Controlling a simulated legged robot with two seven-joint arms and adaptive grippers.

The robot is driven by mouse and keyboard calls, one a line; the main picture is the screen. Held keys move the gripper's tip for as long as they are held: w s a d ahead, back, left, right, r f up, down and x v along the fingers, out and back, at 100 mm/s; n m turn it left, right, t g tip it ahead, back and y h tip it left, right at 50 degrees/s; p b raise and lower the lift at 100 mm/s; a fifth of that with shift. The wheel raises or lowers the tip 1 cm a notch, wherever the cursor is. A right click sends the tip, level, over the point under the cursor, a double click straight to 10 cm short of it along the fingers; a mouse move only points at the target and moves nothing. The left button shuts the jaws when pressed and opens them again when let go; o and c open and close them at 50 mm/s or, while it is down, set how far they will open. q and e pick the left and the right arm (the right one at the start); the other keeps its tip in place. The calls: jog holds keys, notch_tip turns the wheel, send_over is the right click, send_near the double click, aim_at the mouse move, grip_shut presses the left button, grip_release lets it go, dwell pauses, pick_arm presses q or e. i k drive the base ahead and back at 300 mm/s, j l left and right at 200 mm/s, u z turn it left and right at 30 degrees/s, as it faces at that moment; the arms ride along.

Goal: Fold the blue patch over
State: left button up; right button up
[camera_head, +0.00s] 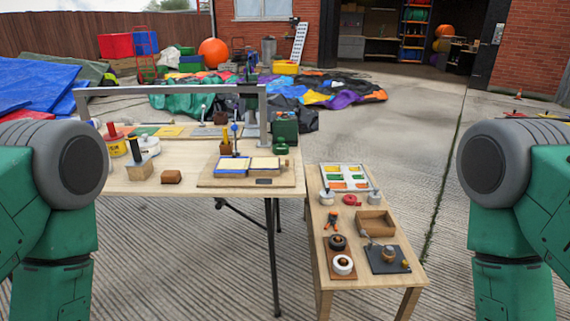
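A small wooden board (248,182) lies on the large table, near its front right. On it is a flat blue patch (232,172), seemingly with a pale panel inside a blue border. A yellowish patch (265,163) lies beside it on the right. A thin blue-tipped upright (235,135) stands behind the patches. I cannot tell how the blue patch is attached. Only the green and grey upper parts of my arms show at the left and right edges. Neither of my grippers is in view.
Wooden blocks (171,177), glue-like pots and a grey metal frame (180,90) stand on the large table (125,185). A lower bench (318,240) at the right holds a tray, rolls and tools. Concrete floor lies around.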

aim_at(253, 163)
jog(key=k+j+u, duration=0.1)
jog(key=k+u, duration=0.15)
jog(key=k, duration=0.4)
jog(key=i+l+u, duration=0.1)
jog(key=u, duration=0.3)
jog(key=l+u, duration=0.1)
jog(key=u, duration=0.35)
jog(key=i+l+u, duration=0.1)
jog(key=u, duration=0.3)
jog(key=l+u, duration=0.15)
jog(key=u, duration=0.3)
jog(key=i+l, duration=0.1)
jog(key=l, duration=1.55)
jog(key=i+l, duration=0.1)
jog(key=l, duration=1.5)
